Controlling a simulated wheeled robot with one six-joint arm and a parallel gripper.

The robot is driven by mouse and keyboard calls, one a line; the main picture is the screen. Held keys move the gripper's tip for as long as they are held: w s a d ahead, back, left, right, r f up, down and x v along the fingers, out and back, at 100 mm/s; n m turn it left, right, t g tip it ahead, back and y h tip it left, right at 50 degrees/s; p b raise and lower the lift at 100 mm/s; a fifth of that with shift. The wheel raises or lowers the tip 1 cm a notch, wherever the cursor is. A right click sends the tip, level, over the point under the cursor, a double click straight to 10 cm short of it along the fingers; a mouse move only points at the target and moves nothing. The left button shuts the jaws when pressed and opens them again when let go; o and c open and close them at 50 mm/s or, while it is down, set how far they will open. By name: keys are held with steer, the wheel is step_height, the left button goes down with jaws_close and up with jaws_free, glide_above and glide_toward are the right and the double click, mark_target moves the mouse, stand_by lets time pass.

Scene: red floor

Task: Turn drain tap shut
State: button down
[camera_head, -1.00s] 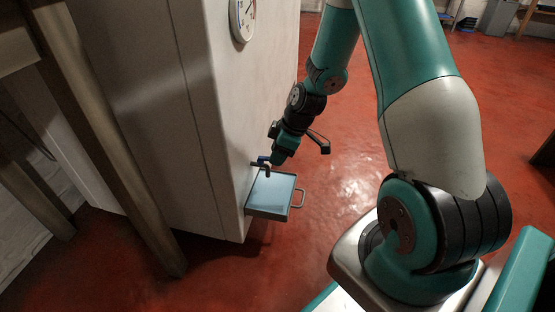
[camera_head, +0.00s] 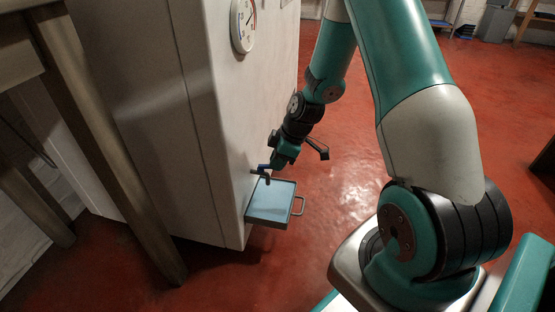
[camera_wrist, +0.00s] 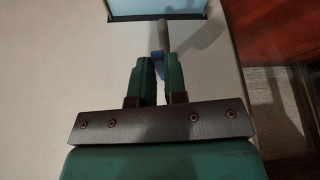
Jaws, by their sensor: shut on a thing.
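The drain tap is small, with a blue handle (camera_head: 263,168) low on the side of the pale cabinet, just above a shallow tray. In the wrist view the blue handle (camera_wrist: 158,66) shows between my two green fingers, with the grey tap spout (camera_wrist: 163,36) beyond it. My gripper (camera_head: 271,166) is at the tap in the head view and shut on the handle; in the wrist view its fingertips (camera_wrist: 160,70) lie either side of it. The fingers hide part of the handle, and its exact angle is hard to tell.
The cabinet (camera_head: 225,150) carries a round dial (camera_head: 243,25). A wooden table leg (camera_head: 125,185) stands at the left. The red floor (camera_head: 400,130) is open at the right.

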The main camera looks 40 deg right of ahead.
steer(key=shift+w+d+n+g+y+p, duration=0.2)
steer(key=shift+w+n+g+p, duration=0.4)
steer(key=shift+n+p, duration=0.75)
steer(key=shift+w+d+n+g+y+p, duration=0.2)
steer(key=shift+w+n+g+p, duration=0.55)
steer(key=shift+n, duration=1.1)
steer(key=shift+w+d+n+g+y+p, duration=0.2)
steer(key=shift+w+n+g+p, duration=0.25)
steer(key=shift+n+p, duration=1)
steer(key=shift+n, duration=0.25)
steer(key=c, duration=1.2)
jaws_free()
steer(key=shift+o, duration=0.2)
steer(key=p+v, duration=0.6)
steer(key=v, duration=1.1)
steer(key=shift+r+p, duration=0.3)
